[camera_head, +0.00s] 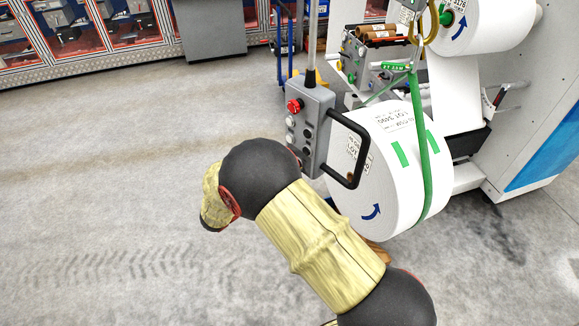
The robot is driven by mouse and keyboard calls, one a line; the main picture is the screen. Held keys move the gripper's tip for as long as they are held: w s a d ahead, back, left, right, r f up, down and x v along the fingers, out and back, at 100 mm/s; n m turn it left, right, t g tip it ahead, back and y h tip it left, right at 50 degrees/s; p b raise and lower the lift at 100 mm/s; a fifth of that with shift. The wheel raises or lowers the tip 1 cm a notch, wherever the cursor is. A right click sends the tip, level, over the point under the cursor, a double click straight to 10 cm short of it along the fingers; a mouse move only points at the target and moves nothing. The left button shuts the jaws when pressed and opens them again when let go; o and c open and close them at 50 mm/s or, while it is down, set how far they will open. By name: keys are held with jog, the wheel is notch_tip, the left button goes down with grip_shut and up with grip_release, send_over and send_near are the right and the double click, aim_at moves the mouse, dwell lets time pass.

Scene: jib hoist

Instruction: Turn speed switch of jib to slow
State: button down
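The jib's grey control pendant (316,112) hangs from a vertical pole, right of the picture's middle. It has a red mushroom button (294,105) at its top left, small pale buttons (290,121) below that, and dark round knobs (307,133). I cannot tell which one is the speed switch or how it is set. A black loop handle (358,152) sticks out from the pendant's right side. My arm crosses in front, and its dark joint is close to the pendant's lower left in the picture. My gripper is not visible.
A large white roll (384,195) with a green strap (422,150) hangs right behind the pendant. A white and blue machine (535,125) stands at the right. Shelving with bins (70,35) lines the back left. The grey floor at left is clear.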

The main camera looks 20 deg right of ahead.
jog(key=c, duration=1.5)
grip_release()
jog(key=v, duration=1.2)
